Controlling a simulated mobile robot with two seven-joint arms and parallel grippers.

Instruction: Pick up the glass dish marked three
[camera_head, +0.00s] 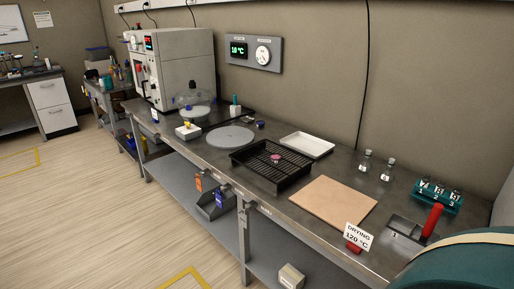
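A teal rack (424,199) stands at the right end of the steel bench, against the wall side. It holds small clear glass vessels in a row, with marks reading 1, 2 and 3 from left to right. The glass vessel at the mark 3 (455,196) is the rightmost; its exact shape is too small to tell. Neither of my grippers is in view.
A red-handled tool (432,221) stands in front of the rack, near a "DRYING 120 °C" sign (358,237). Two small stoppered glass bottles (365,162) (387,170) stand left of the rack. A tan board (333,201) and black tray (247,160) lie farther left.

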